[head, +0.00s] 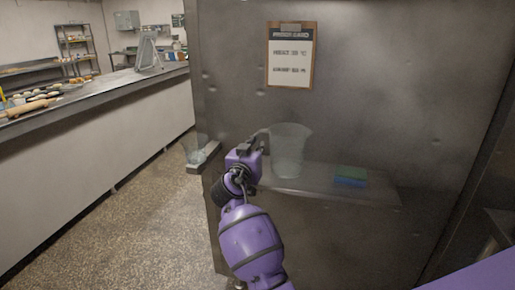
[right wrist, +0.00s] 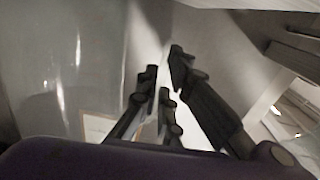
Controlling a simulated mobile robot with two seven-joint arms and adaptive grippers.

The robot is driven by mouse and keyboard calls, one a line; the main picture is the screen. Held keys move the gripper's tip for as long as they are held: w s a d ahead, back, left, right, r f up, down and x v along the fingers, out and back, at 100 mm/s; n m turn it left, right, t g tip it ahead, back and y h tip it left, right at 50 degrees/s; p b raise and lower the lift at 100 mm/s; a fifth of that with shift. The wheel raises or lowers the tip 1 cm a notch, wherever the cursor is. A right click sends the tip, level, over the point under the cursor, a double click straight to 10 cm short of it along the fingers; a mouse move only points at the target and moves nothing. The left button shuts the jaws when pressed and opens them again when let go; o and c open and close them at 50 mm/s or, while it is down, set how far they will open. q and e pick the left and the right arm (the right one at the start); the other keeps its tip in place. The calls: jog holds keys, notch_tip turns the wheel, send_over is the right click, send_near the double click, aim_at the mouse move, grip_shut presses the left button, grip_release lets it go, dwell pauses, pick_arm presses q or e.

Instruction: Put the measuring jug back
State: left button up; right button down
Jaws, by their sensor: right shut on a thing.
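The measuring jug (head: 290,150) is a clear, see-through vessel, upright in front of the metal panel in the head view. My right gripper (head: 246,156) is at its left side, shut on its handle. In the right wrist view the jug's clear wall (right wrist: 70,70) fills the left, beside the dark fingers of my right gripper (right wrist: 168,85). A grey shelf (head: 375,196) shows below the jug. I cannot tell whether the jug's base touches the shelf. My left gripper is not in view.
A green and blue sponge-like block (head: 350,177) lies on the shelf, right of the jug. Another clear vessel (head: 193,147) shows at the panel's left edge. A clipboard (head: 290,55) hangs above. A long counter (head: 90,95) runs along the left, with open floor (head: 140,220) between.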

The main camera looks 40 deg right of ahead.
jog(key=shift+f, duration=0.3)
jog(key=c, duration=1.9)
grip_release()
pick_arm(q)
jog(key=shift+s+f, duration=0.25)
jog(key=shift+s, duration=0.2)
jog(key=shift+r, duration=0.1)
pick_arm(e)
jog(key=shift+r, duration=0.15)
